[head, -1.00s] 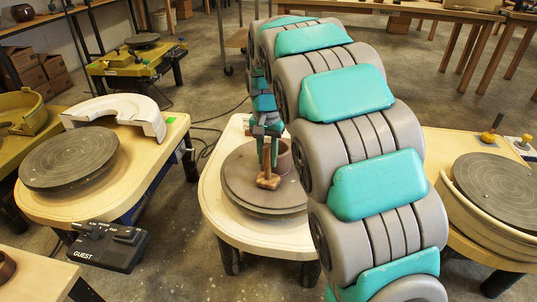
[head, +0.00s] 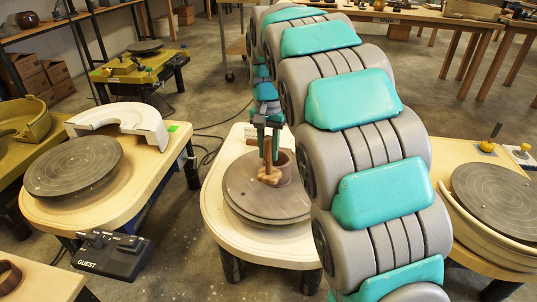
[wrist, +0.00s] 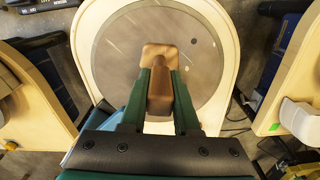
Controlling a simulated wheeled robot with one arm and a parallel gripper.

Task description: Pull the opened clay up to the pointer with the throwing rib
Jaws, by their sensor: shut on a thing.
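The opened clay (head: 285,168), a low brown ring-shaped wall, stands on the middle wheel's grey-brown disc (head: 240,190). The disc also shows in the wrist view (wrist: 120,60), with streaks on its surface. My gripper (head: 268,148) is above the disc, shut on the handle of the brown throwing rib (head: 270,178). In the wrist view my gripper (wrist: 160,90) has both green fingers against the rib (wrist: 160,54). In the head view the rib overlaps the clay's near left side; I cannot tell whether they touch. I cannot make out the pointer. The clay is not distinguishable in the wrist view.
The wheel's cream table (head: 222,226) surrounds the disc. Another wheel (head: 72,166) with a white splash pan (head: 125,116) is at left, and a third wheel (head: 495,195) at right. A black GUEST box (head: 112,256) stands front left. Grey floor lies between the tables.

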